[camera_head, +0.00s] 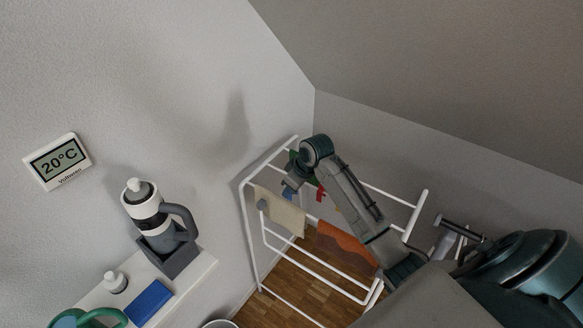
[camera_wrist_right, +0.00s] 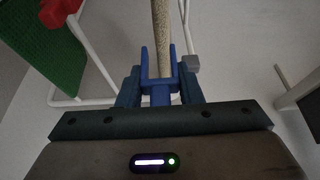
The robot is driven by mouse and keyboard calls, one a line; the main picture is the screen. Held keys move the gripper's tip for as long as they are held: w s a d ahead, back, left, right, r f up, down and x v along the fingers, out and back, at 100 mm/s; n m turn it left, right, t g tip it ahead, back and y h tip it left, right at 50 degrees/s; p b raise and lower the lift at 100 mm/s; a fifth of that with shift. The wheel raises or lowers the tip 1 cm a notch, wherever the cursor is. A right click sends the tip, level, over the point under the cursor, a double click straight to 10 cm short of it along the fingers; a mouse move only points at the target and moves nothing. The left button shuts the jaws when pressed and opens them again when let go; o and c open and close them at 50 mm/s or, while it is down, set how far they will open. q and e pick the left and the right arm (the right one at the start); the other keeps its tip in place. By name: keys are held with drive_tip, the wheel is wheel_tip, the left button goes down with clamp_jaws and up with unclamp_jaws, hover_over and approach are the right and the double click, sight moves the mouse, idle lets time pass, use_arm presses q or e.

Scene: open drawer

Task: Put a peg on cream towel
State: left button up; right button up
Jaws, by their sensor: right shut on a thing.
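The cream towel (camera_head: 283,213) hangs over a white bar of the drying rack (camera_head: 249,225). My right gripper (camera_head: 291,186) is at the rack, just above and beside the towel's upper edge. It is shut on a blue peg (camera_wrist_right: 160,88), seen between the fingers in the right wrist view. The peg's two prongs point away from the gripper, and the cream towel (camera_wrist_right: 161,35), seen nearly edge-on, shows between them. I cannot tell how firmly the peg sits on it. My left gripper is not in view.
A green cloth (camera_wrist_right: 45,50) with a red peg (camera_wrist_right: 60,11) is close on the left in the wrist view. An orange cloth (camera_head: 345,246) hangs nearby on the rack. A white shelf (camera_head: 196,272) with a bottle (camera_head: 143,203) stands at left by the wall.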

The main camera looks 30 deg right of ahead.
sight(292, 205)
drive_tip(key=shift+s+a, duration=0.1)
drive_tip(key=shift+s, duration=0.15)
drive_tip(key=shift+r+p, duration=0.15)
drive_tip(key=shift+p, duration=0.35)
wheel_tip(292, 205, down, 2)
drive_tip(key=shift+f+b, duration=0.15)
drive_tip(key=shift+b, duration=0.15)
drive_tip(key=shift+f+b, duration=0.6)
drive_tip(key=shift+f, duration=2.05)
drive_tip(key=shift+f, duration=0.1)
